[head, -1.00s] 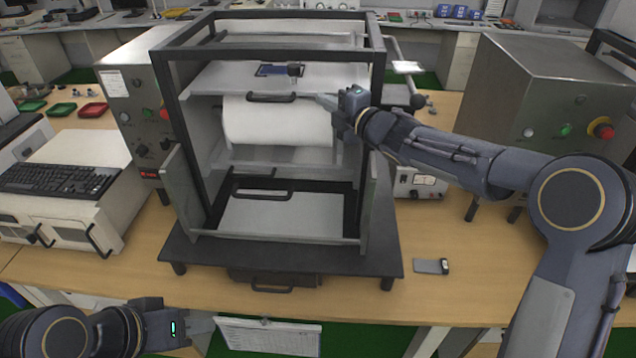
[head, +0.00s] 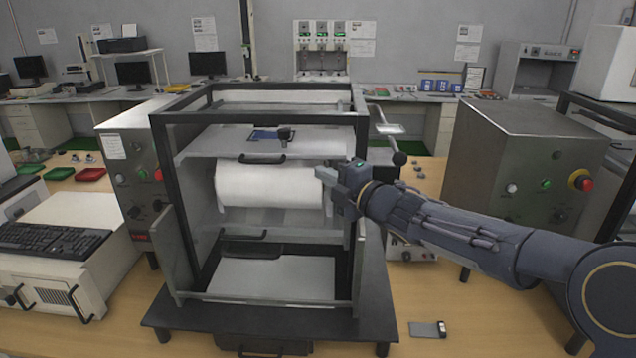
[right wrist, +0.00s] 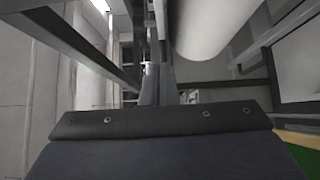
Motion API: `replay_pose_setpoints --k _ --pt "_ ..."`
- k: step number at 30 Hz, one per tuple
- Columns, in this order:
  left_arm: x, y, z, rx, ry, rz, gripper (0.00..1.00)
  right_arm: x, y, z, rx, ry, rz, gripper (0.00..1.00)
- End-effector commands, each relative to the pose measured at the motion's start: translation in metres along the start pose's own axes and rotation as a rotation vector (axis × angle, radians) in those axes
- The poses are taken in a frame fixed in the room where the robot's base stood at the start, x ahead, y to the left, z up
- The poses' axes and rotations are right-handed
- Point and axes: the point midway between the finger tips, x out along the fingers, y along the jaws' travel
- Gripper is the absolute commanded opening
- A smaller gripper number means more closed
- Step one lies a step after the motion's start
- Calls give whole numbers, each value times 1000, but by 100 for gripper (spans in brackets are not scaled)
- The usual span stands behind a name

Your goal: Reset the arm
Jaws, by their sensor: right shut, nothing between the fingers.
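My right arm (head: 440,225) reaches in from the right in the head view. Its gripper (head: 326,174) is shut and empty at the right end of a white roll (head: 268,187) inside a black-framed test machine (head: 160,150). I cannot tell whether the fingertips touch the roll. In the right wrist view the shut fingers (right wrist: 158,85) point away from the camera, with the white roll (right wrist: 210,25) at the upper right. My left gripper is out of the head view.
A steel control box (head: 520,150) with a red knob stands right of the machine, another (head: 125,165) left of it. A phone-like device (head: 428,329) lies on the table at front right. A keyboard (head: 45,245) sits on a white unit at left.

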Motion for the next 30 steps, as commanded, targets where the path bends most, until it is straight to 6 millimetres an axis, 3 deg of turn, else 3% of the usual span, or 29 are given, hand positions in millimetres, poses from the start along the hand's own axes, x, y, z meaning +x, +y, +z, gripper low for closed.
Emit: replay_pose_setpoints --k 6,13,17,20,23,26,30 --pt "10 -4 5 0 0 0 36 -43 -4 0 2 -2 -3 0" --pt "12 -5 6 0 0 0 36 -67 -2 2 11 -9 -7 0" --pt "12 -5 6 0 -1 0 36 -97 1 21 131 -131 -37 0" --pt "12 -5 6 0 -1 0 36 -149 -6 45 358 -334 -81 0" --pt "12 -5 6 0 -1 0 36 -220 -29 57 671 -570 -122 0" --pt "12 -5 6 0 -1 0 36 -288 -64 47 997 -776 -152 0" --pt "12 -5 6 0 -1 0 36 -365 -117 -2 1449 -997 -190 0"
